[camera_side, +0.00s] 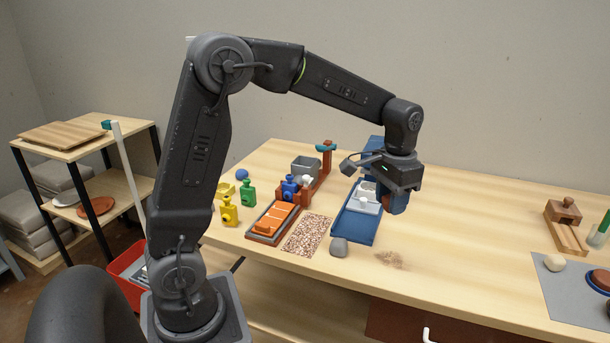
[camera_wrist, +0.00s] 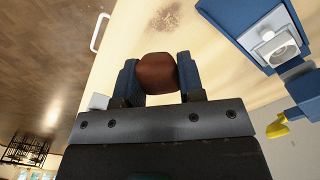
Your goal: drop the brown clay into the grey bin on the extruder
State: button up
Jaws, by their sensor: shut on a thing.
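The brown clay (camera_wrist: 157,73) is a rounded reddish-brown lump between the blue fingers of my gripper (camera_wrist: 158,77) in the wrist view. My gripper is shut on it. In the side view my gripper (camera_side: 394,203) points down at the right edge of the blue stand, and the clay is mostly hidden by the fingers. The grey bin (camera_side: 305,169) sits on the reddish-brown extruder (camera_side: 318,186), which has a teal-topped post, to the left of my gripper. The inside of the bin is hard to make out.
A blue stand (camera_side: 354,228) with a pale block lies between my gripper and the extruder. A grey lump (camera_side: 339,247), a speckled mat (camera_side: 307,236), an orange-slatted tray (camera_side: 273,221) and several coloured bottles are nearby.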

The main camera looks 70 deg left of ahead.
notch_tip(320, 180, up, 9)
jog(key=shift+f, duration=0.15)
jog(key=w+a+r, duration=0.1)
jog(key=w+a, duration=0.2)
jog(key=a, duration=2.2)
jog(key=s+a, duration=0.5)
jog(key=a, duration=0.8)
notch_tip(320, 180, down, 12)
jog(key=shift+s+r, duration=0.15)
jog(key=shift+s, duration=0.05)
